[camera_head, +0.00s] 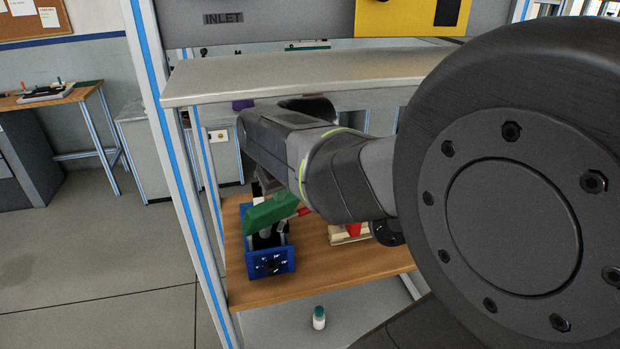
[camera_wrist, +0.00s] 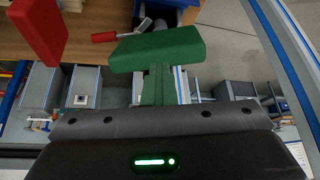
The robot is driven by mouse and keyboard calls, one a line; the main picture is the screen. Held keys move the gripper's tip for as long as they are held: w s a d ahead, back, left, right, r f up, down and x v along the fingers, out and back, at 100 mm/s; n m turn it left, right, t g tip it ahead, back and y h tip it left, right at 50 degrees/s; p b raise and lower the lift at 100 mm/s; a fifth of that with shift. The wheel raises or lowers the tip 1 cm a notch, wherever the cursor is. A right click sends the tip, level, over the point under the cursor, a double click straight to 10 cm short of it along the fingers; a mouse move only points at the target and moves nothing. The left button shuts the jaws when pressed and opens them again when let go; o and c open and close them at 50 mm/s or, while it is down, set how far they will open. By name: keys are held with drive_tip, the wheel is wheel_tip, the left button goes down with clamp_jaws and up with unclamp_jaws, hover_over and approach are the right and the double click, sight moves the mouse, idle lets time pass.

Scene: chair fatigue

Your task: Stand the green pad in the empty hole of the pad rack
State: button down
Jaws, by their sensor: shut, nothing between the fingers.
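The green pad (camera_head: 270,212) is a thick green slab, tilted, above the blue box on the wooden shelf. In the wrist view the pad (camera_wrist: 155,48) lies straight ahead of my gripper (camera_wrist: 157,108), with a narrow green part running from it towards the gripper. My gripper is shut with nothing between its fingers; the fingertips are not clear. A pale stand with a red piece (camera_head: 353,231), perhaps the pad rack, is on the shelf, partly behind my arm. A red pad (camera_wrist: 40,30) shows at the wrist view's top left. I cannot make out the empty hole.
The blue box (camera_head: 270,264) holds dark and grey items; a red-handled tool (camera_wrist: 105,37) lies close to the pad. A shelf board (camera_head: 300,75) runs above my arm and a blue-striped post (camera_head: 178,165) stands left. A small bottle (camera_head: 319,318) stands below.

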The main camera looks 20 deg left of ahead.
drive_tip(key=shift+s+r, duration=0.1)
drive_tip(key=shift+r, duration=0.1)
drive_tip(key=c, duration=1.7)
unclamp_jaws()
drive_tip(key=s+d+r+b, duration=0.1)
drive_tip(key=s+d+b, duration=0.1)
drive_tip(key=s+d, duration=0.6)
drive_tip(key=shift+d+b, duration=0.4)
drive_tip(key=shift+d, duration=0.45)
drive_tip(key=shift+a, duration=0.1)
